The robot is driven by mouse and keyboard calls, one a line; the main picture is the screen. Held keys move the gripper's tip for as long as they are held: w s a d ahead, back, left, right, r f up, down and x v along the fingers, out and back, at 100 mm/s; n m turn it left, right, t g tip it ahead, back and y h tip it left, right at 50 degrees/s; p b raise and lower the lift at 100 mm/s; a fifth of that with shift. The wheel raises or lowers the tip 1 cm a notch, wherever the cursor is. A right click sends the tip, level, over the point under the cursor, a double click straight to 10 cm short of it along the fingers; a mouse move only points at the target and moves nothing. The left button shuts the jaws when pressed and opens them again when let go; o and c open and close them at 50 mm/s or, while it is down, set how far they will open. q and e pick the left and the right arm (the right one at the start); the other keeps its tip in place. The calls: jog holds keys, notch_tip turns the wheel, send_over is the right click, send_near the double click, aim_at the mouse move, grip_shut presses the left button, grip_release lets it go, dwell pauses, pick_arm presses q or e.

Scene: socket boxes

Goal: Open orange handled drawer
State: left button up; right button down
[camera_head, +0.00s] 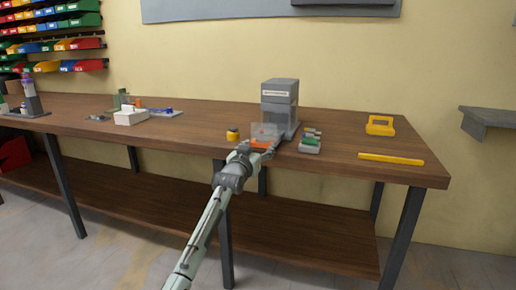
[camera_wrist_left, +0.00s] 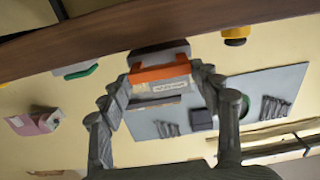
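A grey cabinet (camera_head: 281,92) with a white label stands on the workbench in the head view. A pale see-through drawer (camera_head: 265,130) with an orange handle (camera_head: 261,143) juts out at its lower front. The handle also shows in the left wrist view (camera_wrist_left: 159,71), where the picture is upside down. My left gripper (camera_head: 259,146) is at the handle, with one finger at each end of it. In the wrist view my left gripper (camera_wrist_left: 160,76) appears to touch both handle ends, fingers far apart by the handle's length. My right gripper is out of view.
On the wooden workbench (camera_head: 200,130) are a yellow-black item (camera_head: 233,134) left of the drawer and green-topped grey boxes (camera_head: 310,143) to its right. A yellow frame (camera_head: 380,125) and a yellow bar (camera_head: 391,159) lie farther right, and a white box (camera_head: 131,117) stands left.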

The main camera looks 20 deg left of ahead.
pick_arm(q)
jog(key=o, duration=1.7)
jog(key=s, duration=1.2)
jog(key=shift+a, duration=0.2)
jog(key=s+f+g, duration=0.2)
jog(key=s+f, duration=0.3)
jog(key=f, duration=0.4)
jog(key=s+a+f+g, duration=0.1)
jog(key=s+f+g, duration=0.3)
jog(key=f, duration=0.5)
jog(key=s+f+g, duration=0.1)
jog(key=s+f, duration=0.5)
jog(key=f, duration=0.3)
jog(key=s+a+f+g, duration=0.1)
jog(key=s+f+g, duration=0.1)
jog(key=s+f, duration=0.3)
jog(key=s+a+f+g+y, duration=0.1)
jog(key=s+f+g, duration=0.2)
jog(key=s, duration=1)
jog(key=s+f+m+g+y, duration=0.1)
jog(key=s+f+g, duration=0.2)
jog(key=s+f, duration=0.6)
jog(key=shift+s+a, duration=0.4)
